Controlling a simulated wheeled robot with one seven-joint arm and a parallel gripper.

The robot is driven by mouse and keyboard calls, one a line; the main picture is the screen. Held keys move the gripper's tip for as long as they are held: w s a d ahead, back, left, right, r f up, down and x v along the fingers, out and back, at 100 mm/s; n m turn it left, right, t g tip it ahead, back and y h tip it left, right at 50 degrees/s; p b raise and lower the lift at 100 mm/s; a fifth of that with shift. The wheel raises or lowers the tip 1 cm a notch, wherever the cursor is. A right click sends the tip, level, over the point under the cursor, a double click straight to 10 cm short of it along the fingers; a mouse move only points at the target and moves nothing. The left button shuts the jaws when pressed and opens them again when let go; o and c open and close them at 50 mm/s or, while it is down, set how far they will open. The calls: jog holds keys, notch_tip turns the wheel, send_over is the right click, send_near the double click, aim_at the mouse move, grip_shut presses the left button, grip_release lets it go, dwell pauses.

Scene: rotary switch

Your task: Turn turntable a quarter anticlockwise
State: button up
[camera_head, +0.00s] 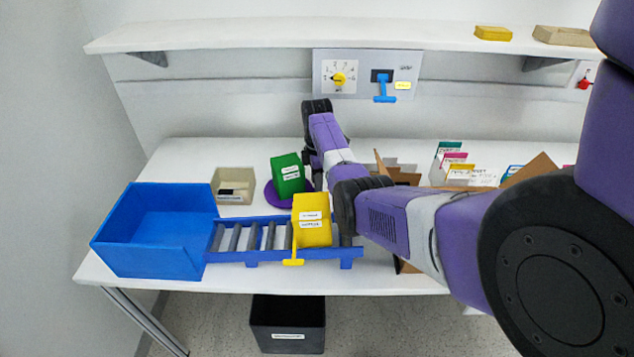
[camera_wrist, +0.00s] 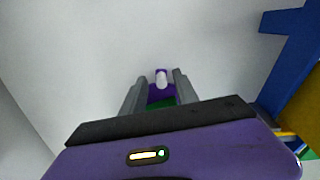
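The purple turntable (camera_head: 272,195) sits on the white table with a green labelled box (camera_head: 288,180) standing on it. Its right side is hidden by my arm. In the wrist view a purple piece of the turntable (camera_wrist: 154,90) with a pale rounded peg (camera_wrist: 162,78) shows between my fingers, with some green (camera_wrist: 160,103) just below it. My gripper (camera_wrist: 161,73) is open, one finger on each side of the peg, with a gap on both sides. In the head view my wrist is just right of the green box; the fingertips are hard to make out.
In front of the turntable stands a blue roller conveyor (camera_head: 237,252) carrying a yellow box (camera_head: 312,228). A blue bin (camera_head: 125,252) is at left, and a beige tray (camera_head: 233,198) is left of the turntable. Card boxes are at right; a switch panel (camera_head: 350,88) hangs on the wall.

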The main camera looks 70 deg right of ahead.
jog(key=shift+r, duration=3.9)
jog(key=shift+f+b, duration=0.1)
jog(key=shift+b, duration=0.2)
